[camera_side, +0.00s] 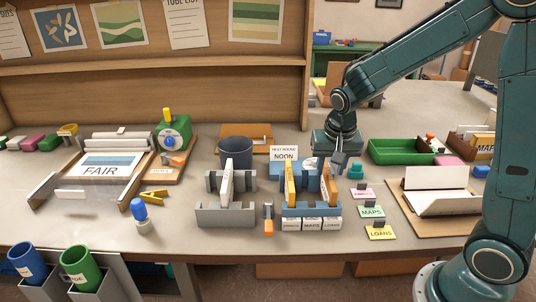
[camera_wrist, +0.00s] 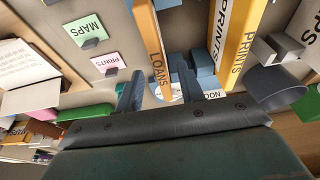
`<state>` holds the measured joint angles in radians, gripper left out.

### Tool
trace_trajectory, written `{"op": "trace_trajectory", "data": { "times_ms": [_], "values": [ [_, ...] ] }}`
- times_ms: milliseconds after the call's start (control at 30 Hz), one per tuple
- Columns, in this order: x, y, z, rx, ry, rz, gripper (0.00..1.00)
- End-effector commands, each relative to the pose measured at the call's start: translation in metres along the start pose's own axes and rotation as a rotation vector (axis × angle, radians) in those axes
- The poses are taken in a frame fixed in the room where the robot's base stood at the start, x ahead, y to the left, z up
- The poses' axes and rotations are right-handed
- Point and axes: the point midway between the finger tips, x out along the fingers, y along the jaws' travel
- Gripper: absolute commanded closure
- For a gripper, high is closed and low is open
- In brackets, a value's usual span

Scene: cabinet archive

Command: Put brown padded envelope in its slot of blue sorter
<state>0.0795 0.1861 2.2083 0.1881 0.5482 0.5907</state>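The blue sorter (camera_side: 312,210) stands at the middle of the table, with labels along its front. A tan-brown upright piece marked LOANS (camera_wrist: 154,45), apparently the brown padded envelope (camera_side: 329,184), stands in its right-hand compartment in the side view. A yellow piece marked PRINTS (camera_side: 291,182) stands in the left compartment; it also shows in the wrist view (camera_wrist: 239,45). The middle compartment looks empty. My gripper (camera_side: 340,163) is just behind the envelope's upper part. In the wrist view its fingers (camera_wrist: 160,92) are apart, with the envelope's end between them and gaps visible.
A grey sorter (camera_side: 224,214) with a white piece stands to the left, a dark bin (camera_side: 236,152) behind it. An orange-handled tool (camera_side: 268,220) lies between the sorters. Cards for prints, maps (camera_side: 372,211) and loans lie to the right, near a green tray (camera_side: 400,152).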

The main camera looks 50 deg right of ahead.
Motion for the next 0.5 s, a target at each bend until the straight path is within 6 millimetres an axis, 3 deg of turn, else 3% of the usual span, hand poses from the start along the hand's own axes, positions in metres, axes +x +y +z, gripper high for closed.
{"op": "trace_trajectory", "data": {
  "times_ms": [500],
  "values": [
    [-0.026, 0.0, 0.0, 0.0, 0.002, -0.001, 0.62]
  ]
}}
